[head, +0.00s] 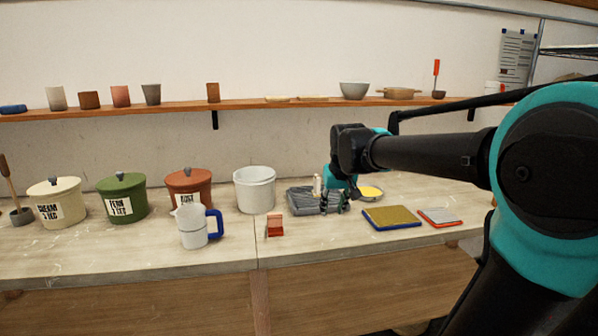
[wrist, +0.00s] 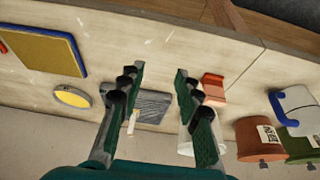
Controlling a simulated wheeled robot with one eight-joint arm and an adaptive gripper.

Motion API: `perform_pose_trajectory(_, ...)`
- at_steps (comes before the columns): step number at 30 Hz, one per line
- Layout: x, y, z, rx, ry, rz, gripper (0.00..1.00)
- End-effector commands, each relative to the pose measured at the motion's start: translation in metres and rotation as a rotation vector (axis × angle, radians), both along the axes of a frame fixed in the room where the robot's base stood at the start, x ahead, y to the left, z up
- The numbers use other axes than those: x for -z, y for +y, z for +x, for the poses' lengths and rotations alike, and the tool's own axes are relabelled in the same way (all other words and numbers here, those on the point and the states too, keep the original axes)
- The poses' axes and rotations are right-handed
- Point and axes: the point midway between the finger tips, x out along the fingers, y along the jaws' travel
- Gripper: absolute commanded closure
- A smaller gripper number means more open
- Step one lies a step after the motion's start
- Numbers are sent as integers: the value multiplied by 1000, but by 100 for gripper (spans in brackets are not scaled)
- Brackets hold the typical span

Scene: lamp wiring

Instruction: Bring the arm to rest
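My arm reaches in from the right in the head view. My gripper (head: 335,202) points down above the workbench (head: 150,252), in front of a grey slab (head: 300,203) with a small pale upright piece (head: 317,184). In the wrist view, my gripper (wrist: 160,70) has its two dark green fingers spread wide apart, with nothing between the tips but bare bench top. The grey slab (wrist: 153,106) shows beyond and between the fingers there. The gripper hides part of the slab in both views.
A red block (head: 274,226), white bucket (head: 255,192), blue-handled jug (head: 195,228) and lidded pots (head: 123,198) stand to the left. A yellow disc (head: 370,192), blue-edged yellow pad (head: 391,218) and red-edged pad (head: 439,217) lie right. A shelf (head: 240,104) runs behind.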

Motion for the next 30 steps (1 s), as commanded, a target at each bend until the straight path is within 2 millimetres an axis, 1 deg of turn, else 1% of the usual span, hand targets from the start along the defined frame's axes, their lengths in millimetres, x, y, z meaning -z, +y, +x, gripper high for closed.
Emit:
perform_pose_trajectory(5, 31, -16, -20, 23, 2, 1, 66)
perform_pose_trajectory(8, 54, -27, -36, 41, 4, 0, 66)
perform_pose_trajectory(11, 82, -40, -57, 62, 6, 1, 66)
perform_pose_trajectory(14, 117, -55, -89, 89, 9, 0, 66)
perform_pose_trajectory(15, 133, -62, -104, 102, 10, 1, 66)
perform_pose_trajectory(18, 171, -76, -144, 132, 13, 1, 66)
perform_pose_trajectory(21, 198, -84, -175, 153, 17, 1, 66)
perform_pose_trajectory(24, 212, -88, -193, 164, 18, 2, 66)
perform_pose_trajectory(30, 212, -88, -193, 164, 18, 2, 66)
